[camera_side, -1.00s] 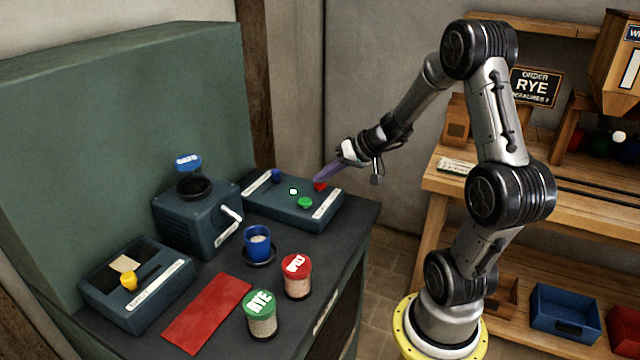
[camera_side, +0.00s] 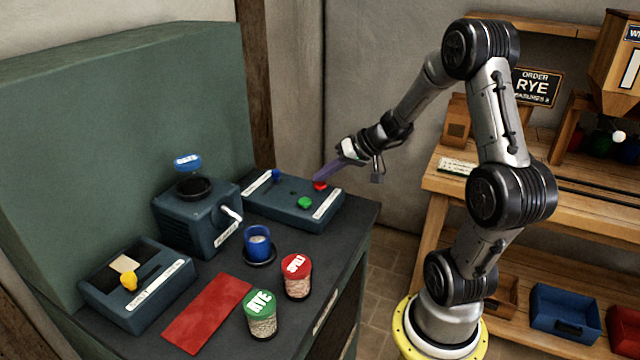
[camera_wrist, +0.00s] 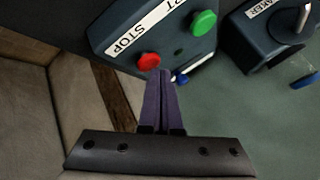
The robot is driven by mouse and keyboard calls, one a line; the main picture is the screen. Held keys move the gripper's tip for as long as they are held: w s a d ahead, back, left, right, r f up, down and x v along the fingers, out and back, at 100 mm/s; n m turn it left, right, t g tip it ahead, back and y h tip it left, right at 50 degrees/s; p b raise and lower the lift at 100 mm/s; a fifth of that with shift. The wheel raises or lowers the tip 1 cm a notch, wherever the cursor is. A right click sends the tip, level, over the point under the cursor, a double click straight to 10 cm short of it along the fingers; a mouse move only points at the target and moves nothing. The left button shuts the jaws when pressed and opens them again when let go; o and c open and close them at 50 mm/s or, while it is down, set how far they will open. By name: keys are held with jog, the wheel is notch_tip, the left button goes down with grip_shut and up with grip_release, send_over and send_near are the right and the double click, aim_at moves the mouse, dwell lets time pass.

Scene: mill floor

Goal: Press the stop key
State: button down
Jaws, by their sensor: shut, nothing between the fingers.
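The stop key is a red round button (camera_side: 320,185) on a dark blue control box (camera_side: 290,212) at the back of the bench. In the wrist view the red button (camera_wrist: 149,62) sits beside the printed word STOP. My gripper (camera_side: 318,178) is shut and empty, its purple fingertips at the red button. In the wrist view the fingertips (camera_wrist: 161,74) lie right by the button's edge; I cannot tell whether they touch it. A green button (camera_side: 305,202) and a blue one (camera_side: 276,174) are on the same box. A small indicator (camera_side: 293,192) on the box is dark.
A mill box (camera_side: 195,215) with a crank stands left of the control box. A blue cup (camera_side: 257,242), a red-lidded jar (camera_side: 297,277) and a green-lidded jar (camera_side: 261,314) stand nearer the front. A red mat (camera_side: 207,313) lies at the front left.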

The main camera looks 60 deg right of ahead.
aim_at(324, 185)
jog(key=shift+r, duration=0.45)
jog(key=shift+r, duration=0.1)
jog(key=shift+r, duration=2.45)
